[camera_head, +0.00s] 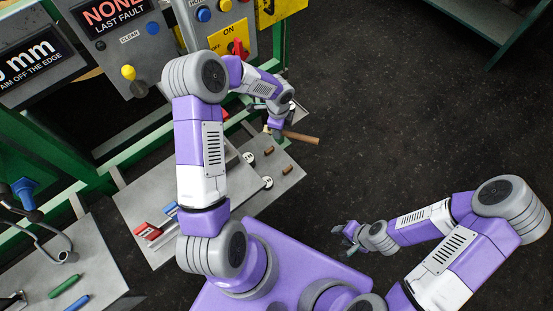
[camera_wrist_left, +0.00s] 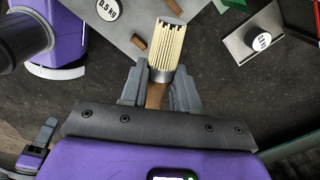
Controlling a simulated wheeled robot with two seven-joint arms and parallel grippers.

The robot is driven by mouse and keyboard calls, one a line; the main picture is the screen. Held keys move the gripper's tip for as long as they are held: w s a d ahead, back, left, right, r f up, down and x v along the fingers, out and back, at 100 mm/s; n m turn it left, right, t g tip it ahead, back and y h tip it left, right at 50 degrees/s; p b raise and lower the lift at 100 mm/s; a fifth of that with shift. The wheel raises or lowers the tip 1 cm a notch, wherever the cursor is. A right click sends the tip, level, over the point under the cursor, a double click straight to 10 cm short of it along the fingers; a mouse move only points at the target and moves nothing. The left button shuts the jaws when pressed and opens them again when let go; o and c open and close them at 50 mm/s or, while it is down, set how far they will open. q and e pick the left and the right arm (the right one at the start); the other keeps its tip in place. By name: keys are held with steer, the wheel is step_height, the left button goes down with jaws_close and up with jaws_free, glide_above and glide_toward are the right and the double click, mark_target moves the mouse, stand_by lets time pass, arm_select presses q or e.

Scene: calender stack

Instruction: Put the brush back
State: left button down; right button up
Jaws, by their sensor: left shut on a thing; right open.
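The brush has a wooden handle (camera_head: 300,137) that sticks out to the right of my left gripper (camera_head: 277,132) in the head view. In the left wrist view, its pale bristles (camera_wrist_left: 165,48) and metal band point away from me. My left gripper (camera_wrist_left: 157,82) is shut on the handle just behind the band. The brush is over or near the right part of the grey bench (camera_head: 262,203); its exact height is unclear. My right gripper (camera_head: 345,236) is open and empty, low over the dark floor, right of the bench.
A control panel with a red switch (camera_head: 240,48) stands behind. A second bench (camera_head: 95,260) holds markers at left.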

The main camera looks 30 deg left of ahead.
arm_select(q)
steer(key=w+a+f+m+b, duration=0.1)
steer(key=w+a+f+m, duration=0.1)
steer(key=a+f+m, duration=0.4)
steer(key=m+b, duration=0.1)
steer(key=b, duration=0.1)
glide_toward(270, 151)
step_height(270, 151, down, 5)
steer(key=shift+w+f, duration=0.2)
steer(key=shift+f+b, duration=0.6)
steer(key=shift+b, duration=0.2)
steer(key=c, duration=1.1)
jaws_free()
steer(key=shift+r, duration=0.1)
steer(key=shift+o, duration=1.3)
steer(key=shift+s, duration=0.1)
